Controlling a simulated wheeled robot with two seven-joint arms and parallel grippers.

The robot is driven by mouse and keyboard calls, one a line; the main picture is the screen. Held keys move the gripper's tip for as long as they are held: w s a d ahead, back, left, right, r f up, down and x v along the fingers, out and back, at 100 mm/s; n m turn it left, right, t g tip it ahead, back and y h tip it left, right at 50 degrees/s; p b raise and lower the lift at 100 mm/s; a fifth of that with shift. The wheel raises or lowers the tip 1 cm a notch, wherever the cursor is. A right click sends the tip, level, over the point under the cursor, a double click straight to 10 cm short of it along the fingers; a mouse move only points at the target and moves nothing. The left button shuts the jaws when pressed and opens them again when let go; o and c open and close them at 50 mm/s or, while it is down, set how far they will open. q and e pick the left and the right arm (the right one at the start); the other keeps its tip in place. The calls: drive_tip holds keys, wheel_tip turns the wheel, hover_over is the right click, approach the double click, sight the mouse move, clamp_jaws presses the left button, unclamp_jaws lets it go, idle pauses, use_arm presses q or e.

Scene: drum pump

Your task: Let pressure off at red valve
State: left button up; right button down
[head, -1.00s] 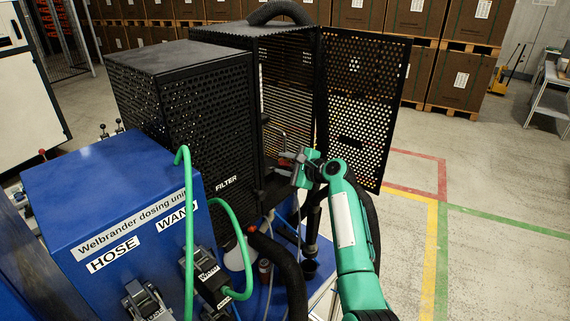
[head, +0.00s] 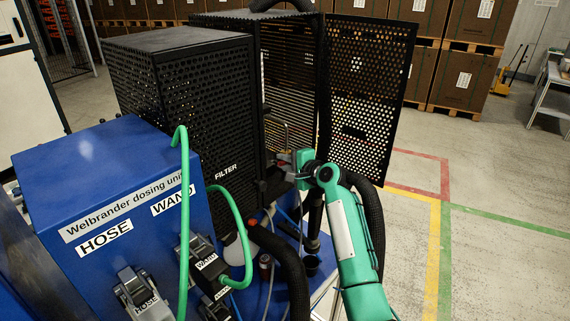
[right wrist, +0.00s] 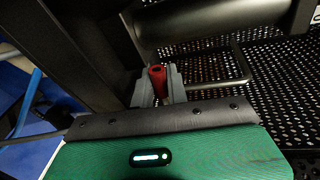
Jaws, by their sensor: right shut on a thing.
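In the right wrist view, a red valve handle (right wrist: 158,84), a short round grip, sits between the two grey fingers of my right gripper (right wrist: 158,88), which are shut on it. In the head view my right gripper (head: 290,176) reaches into the opening of the black perforated cabinet (head: 285,90), between its frame and its open door. The red handle is hidden there behind the gripper and arm. My left gripper is not in view.
The perforated door (head: 362,95) stands open to the right of my right arm. The black filter box (head: 180,110) and blue dosing unit (head: 100,190) stand to the left. A thick black hose (head: 285,265) and green hoses (head: 183,215) lie in front.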

drive_tip(key=shift+f, duration=0.1)
drive_tip(key=c, duration=1.4)
unclamp_jaws()
drive_tip(key=shift+c, duration=0.2)
drive_tip(key=shift+f, duration=0.1)
